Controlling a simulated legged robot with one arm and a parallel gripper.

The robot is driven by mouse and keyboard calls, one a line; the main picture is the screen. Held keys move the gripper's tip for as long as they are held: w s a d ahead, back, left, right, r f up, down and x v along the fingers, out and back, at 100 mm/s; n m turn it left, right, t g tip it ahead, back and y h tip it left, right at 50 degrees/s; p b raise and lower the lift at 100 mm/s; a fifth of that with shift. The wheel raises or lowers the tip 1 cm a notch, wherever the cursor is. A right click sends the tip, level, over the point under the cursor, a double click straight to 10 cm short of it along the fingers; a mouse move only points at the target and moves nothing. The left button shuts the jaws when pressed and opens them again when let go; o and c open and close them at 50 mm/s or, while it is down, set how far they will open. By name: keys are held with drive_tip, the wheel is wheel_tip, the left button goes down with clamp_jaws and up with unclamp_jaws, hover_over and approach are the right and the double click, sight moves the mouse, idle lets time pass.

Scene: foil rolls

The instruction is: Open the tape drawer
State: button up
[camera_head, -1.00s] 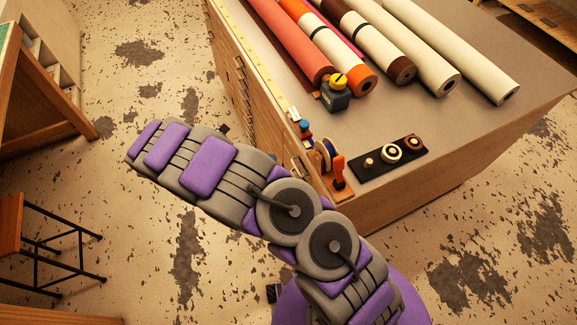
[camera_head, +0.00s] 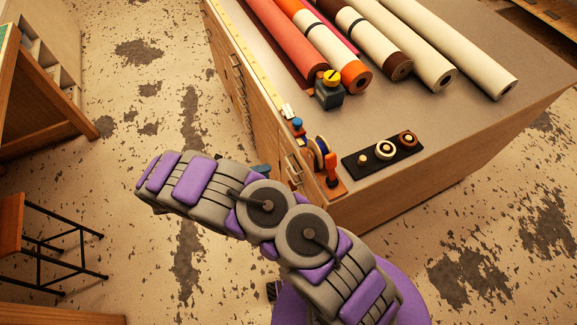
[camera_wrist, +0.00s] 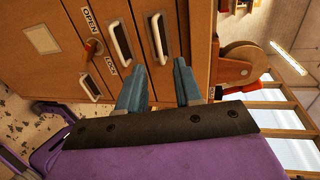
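The wooden cabinet (camera_head: 240,90) has drawers down its left side in the head view. In the wrist view, the drawer fronts show several pale bar handles; one handle (camera_wrist: 159,38) lies just beyond and between my fingertips, and a second handle (camera_wrist: 119,43) is to its left. I cannot tell which drawer is the tape drawer. An orange-brown lever (camera_wrist: 92,48) sits between the OPEN and LOCK labels. My gripper (camera_wrist: 159,66) is open, with two blue fingers apart and nothing between them. In the head view my arm mostly hides the gripper; a bit of blue shows beside the cabinet.
The cabinet top holds long rolls (camera_head: 355,35), a small dark block with a yellow top (camera_head: 329,90), and a black tray (camera_head: 382,153) with round pieces. A tape dispenser (camera_head: 334,178) stands at the near corner. A stool (camera_head: 12,225) is at left; floor between is clear.

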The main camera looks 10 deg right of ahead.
sight(298, 163)
drive_tip(key=b+x, duration=0.2)
drive_tip(key=x, duration=0.7)
drive_tip(key=shift+d+f, duration=0.15)
drive_tip(key=shift+d, duration=0.2)
drive_tip(key=shift+w+a, duration=0.1)
drive_tip(key=shift+a, duration=0.35)
drive_tip(key=shift+c, duration=0.2)
drive_tip(key=shift+a, duration=0.25)
drive_tip(key=shift+c, duration=0.7)
drive_tip(key=shift+d, duration=0.1)
drive_tip(key=c, duration=0.3)
drive_tip(key=shift+d, duration=0.35)
clamp_jaws()
drive_tip(key=shift+a+f, duration=0.15)
